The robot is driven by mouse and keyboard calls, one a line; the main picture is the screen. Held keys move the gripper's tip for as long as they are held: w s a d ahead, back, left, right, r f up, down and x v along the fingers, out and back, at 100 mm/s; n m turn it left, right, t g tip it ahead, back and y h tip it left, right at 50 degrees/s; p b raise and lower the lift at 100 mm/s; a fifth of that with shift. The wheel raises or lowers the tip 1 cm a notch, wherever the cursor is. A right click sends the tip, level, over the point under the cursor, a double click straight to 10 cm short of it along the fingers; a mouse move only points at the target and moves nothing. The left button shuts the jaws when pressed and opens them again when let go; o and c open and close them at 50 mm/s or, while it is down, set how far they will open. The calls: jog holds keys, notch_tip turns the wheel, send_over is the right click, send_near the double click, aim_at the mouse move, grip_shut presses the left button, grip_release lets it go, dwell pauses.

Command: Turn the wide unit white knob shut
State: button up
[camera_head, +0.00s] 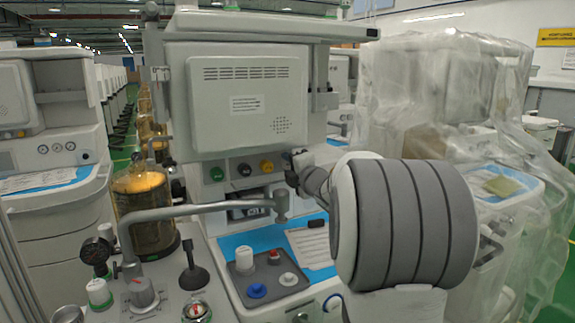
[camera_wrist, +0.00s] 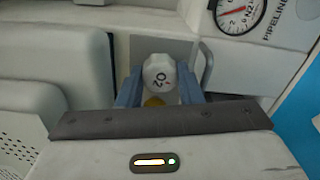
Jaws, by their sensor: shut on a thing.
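The white knob (camera_wrist: 160,72) with dark "O2"-like lettering sits between the two blue fingers of my gripper (camera_wrist: 158,86) in the wrist view. The fingers are shut on its sides, and a bit of yellow shows just below it. In the head view my gripper (camera_head: 291,166) reaches the front panel of the wide unit (camera_head: 245,105), at the right end of a row of knobs. There the white knob is hidden behind my gripper and wrist. I cannot tell from these frames how far the knob is turned.
A pressure gauge (camera_wrist: 238,12) is close by. A grey pipe arm (camera_head: 205,207) crosses in front of the unit. A plastic-covered machine (camera_head: 435,90) stands at right.

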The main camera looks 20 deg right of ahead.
jog(key=m+p, duration=0.1)
jog(key=m, duration=0.4)
dwell(0.5)
jog(key=o, duration=1)
jog(key=shift+c, duration=0.2)
jog(key=s, duration=0.7)
jog(key=shift+s+d+p, duration=0.2)
jog(key=shift+s+p, duration=0.2)
